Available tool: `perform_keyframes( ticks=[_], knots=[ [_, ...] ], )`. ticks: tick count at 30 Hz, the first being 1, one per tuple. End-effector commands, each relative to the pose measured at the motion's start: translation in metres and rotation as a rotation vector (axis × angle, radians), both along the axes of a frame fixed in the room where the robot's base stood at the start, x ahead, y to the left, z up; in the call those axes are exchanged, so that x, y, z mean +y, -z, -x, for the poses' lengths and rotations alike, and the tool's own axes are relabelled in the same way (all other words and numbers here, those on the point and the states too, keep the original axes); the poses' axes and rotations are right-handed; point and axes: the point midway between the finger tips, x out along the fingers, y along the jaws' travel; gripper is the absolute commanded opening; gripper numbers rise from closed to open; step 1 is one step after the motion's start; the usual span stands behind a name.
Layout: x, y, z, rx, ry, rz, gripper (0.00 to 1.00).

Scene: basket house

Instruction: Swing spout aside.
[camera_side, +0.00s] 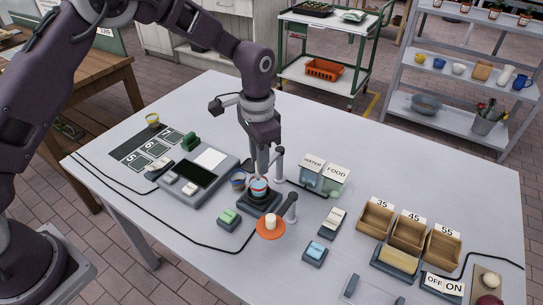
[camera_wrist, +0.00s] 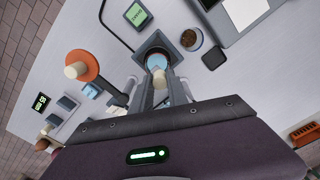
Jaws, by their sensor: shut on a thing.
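My gripper (camera_side: 259,178) points down over a small dark square stand (camera_side: 257,203). It is shut on a small round thing (camera_side: 260,188) with pale blue, white and red on it, which sits at that stand. In the wrist view the fingers (camera_wrist: 158,84) close around this pale blue thing (camera_wrist: 157,63), and they partly hide it. A dark grey upright post (camera_side: 280,160) stands just right of the gripper. A second grey post (camera_side: 292,206) stands in front, beside an orange disc (camera_side: 264,232) with a cream cylinder (camera_side: 270,221) on it. I cannot tell for sure which part is the spout.
A device with a dark screen (camera_side: 194,173) lies further left. WATER and FOOD boxes (camera_side: 322,178) stand right. A black cable (camera_side: 160,222) crosses the table. Wooden bins (camera_side: 408,233) stand at the right.

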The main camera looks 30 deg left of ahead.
Motion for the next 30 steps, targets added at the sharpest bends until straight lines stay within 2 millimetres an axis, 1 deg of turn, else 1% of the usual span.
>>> perform_keyframes(
  ticks=[16,30],
  knots=[
    [0.002,0.0,-0.001,0.0,-0.001,0.0,0.11],
    [0.036,-0.001,-0.008,-0.002,-0.003,0.001,0.11]
  ],
)
